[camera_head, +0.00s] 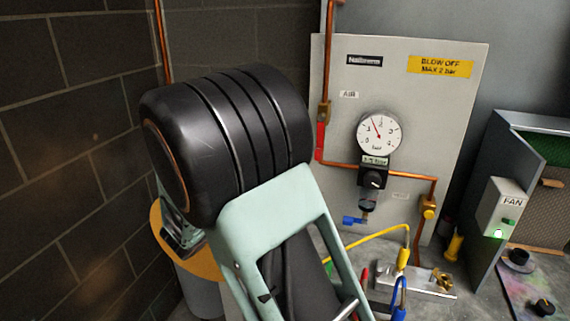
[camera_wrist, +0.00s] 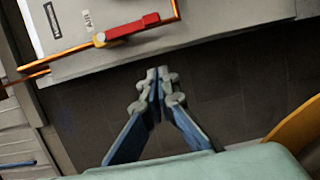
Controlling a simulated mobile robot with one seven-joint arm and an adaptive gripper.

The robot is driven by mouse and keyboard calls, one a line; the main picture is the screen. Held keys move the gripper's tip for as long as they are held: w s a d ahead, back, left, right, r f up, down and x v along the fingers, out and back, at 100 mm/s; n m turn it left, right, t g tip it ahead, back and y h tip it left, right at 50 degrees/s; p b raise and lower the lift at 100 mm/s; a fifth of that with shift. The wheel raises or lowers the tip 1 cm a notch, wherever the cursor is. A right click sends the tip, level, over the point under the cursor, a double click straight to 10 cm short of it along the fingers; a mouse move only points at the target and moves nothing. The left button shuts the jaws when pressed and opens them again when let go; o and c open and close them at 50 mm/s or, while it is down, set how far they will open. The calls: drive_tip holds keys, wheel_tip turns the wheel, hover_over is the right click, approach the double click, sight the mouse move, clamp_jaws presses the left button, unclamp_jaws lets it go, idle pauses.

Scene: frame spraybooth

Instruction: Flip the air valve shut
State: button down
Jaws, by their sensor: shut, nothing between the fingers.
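The air valve has a brass body (camera_head: 323,111) on a vertical copper pipe at the left edge of the grey panel. Its red lever (camera_head: 320,141) hangs straight down, in line with the pipe. In the wrist view the red lever (camera_wrist: 132,28) and brass body (camera_wrist: 99,40) show at the top, by the AIR label. My gripper (camera_wrist: 158,73) is shut and empty, its fingertips together. In that picture the tips are below the lever, with a visible gap; the depth between them is hard to tell. In the head view my arm hides the gripper.
The panel (camera_head: 405,65) carries a pressure gauge (camera_head: 379,134), a black regulator (camera_head: 373,179), and a blue-handled fitting (camera_head: 354,220). A fan switch box (camera_head: 502,207) stands right. A dark block wall (camera_head: 70,100) is left. An orange-brown round top (camera_head: 160,230) is below my arm.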

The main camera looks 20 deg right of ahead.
sight(320, 137)
drive_tip(key=w+d+p, duration=0.3)
drive_tip(key=d, duration=0.7)
drive_tip(key=shift+w+p, duration=0.3)
drive_tip(key=shift+f, duration=0.15)
